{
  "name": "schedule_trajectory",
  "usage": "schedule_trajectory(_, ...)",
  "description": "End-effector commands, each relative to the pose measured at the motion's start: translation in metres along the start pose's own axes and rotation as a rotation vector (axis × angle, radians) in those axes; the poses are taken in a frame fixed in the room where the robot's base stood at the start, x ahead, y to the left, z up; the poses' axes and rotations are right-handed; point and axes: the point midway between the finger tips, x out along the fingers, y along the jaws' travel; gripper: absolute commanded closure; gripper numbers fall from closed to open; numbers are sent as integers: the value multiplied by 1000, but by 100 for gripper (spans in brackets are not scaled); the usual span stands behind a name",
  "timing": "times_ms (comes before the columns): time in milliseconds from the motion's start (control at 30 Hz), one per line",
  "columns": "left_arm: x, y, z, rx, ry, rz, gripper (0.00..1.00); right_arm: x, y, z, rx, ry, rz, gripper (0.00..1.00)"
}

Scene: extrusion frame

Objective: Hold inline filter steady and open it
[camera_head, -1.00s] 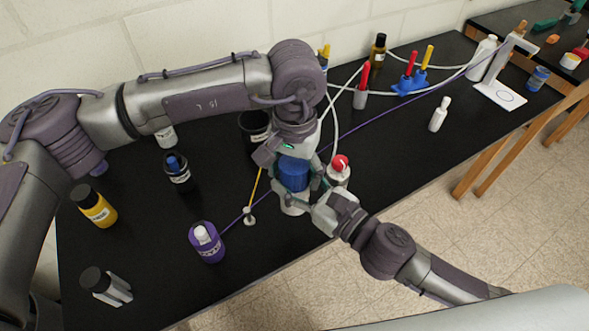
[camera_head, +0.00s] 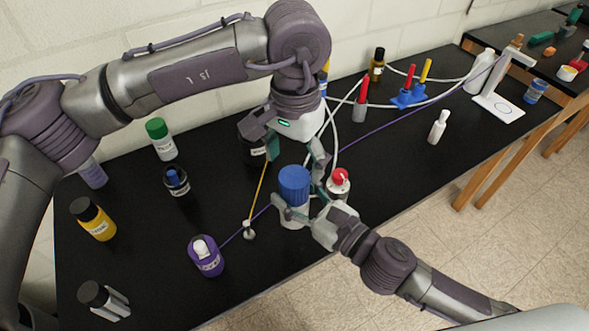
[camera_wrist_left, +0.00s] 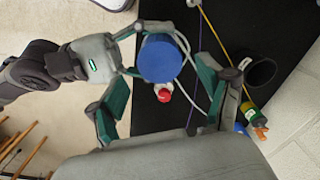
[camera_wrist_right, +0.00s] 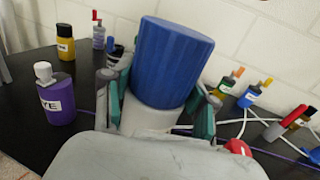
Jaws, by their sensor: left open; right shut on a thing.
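The inline filter stands upright near the table's front edge, with a ribbed blue cap (camera_head: 294,184) on a white body (camera_head: 293,217). The blue cap also shows in the left wrist view (camera_wrist_left: 160,58) and the right wrist view (camera_wrist_right: 172,62), seated on the white body (camera_wrist_right: 146,117). My right gripper (camera_head: 299,207) is shut around the white body from the front right, below the cap. My left gripper (camera_head: 292,158) is open above the cap, fingers pointing down, holding nothing. Its fingers hide part of the dark container behind.
A red-topped valve (camera_head: 340,178) stands close right of the filter, with white tubes behind. A yellow line (camera_head: 258,191) runs to a small post (camera_head: 248,231) at left. A purple bottle (camera_head: 206,257) stands front left.

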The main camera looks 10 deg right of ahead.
Motion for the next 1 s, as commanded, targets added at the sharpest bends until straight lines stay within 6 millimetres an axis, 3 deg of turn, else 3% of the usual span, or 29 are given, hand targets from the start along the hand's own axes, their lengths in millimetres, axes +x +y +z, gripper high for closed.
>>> schedule_trajectory(167,-1,0,1,80,-3,1,21,0,0,1,-1,-1,0,100)
schedule_trajectory(633,64,0,1,77,-3,0,21,0,0,1,-1,-1,0,100)
schedule_trajectory(1000,72,0,1,77,-1,0,21,0,0,1,-1,-1,0,100)
